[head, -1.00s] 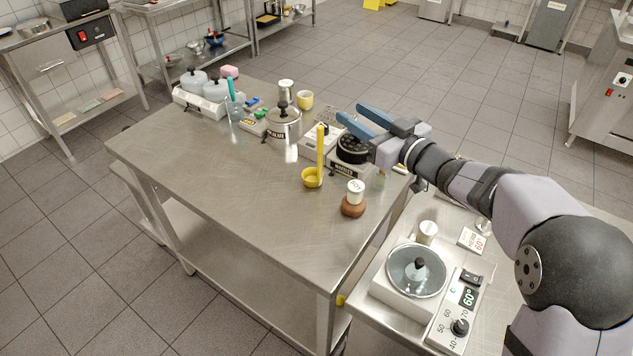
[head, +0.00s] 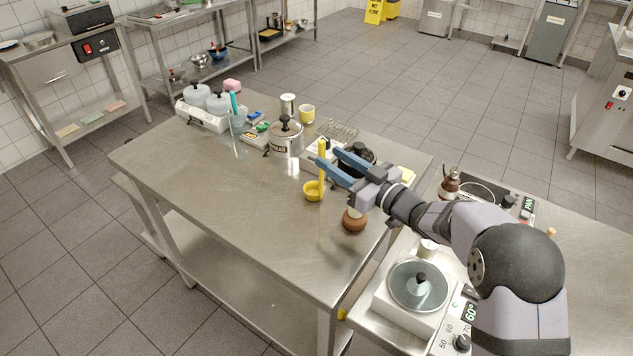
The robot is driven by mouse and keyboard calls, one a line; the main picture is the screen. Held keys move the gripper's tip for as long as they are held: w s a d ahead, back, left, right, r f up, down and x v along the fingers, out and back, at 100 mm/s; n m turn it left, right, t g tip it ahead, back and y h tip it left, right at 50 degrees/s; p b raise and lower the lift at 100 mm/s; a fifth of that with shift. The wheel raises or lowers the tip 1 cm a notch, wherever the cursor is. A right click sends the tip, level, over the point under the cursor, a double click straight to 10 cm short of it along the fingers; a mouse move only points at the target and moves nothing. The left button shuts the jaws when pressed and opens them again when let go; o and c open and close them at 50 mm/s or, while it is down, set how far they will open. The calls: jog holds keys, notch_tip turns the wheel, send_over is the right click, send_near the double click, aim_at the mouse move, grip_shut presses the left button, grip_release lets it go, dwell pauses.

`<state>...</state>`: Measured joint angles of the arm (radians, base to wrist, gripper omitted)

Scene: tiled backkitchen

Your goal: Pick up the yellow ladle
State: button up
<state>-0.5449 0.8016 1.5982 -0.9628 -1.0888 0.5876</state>
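The yellow ladle (head: 314,190) stands on the steel table with its bowl down and its handle upright. My gripper (head: 327,158) has two blue fingers pointing left, spread apart with a gap between them. Whether a finger touches the handle cannot be told. The gripper holds nothing that I can see.
A brown wooden-based item (head: 354,221) stands right of the ladle, partly under my gripper. A lidded steel pot (head: 286,138) and a yellow cup (head: 306,114) stand behind. A hot plate with a glass lid (head: 418,284) is at the front right. The table's front left is clear.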

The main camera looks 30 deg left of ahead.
aim_at(324, 153)
jog(key=shift+w+a+r+p, duration=0.1)
jog(key=shift+w+a+p, duration=0.05)
jog(key=shift+a+p, duration=0.35)
jog(key=shift+f+p+x, duration=0.2)
jog(key=shift+p+x, duration=0.55)
jog(key=shift+x, duration=1.3)
grip_shut()
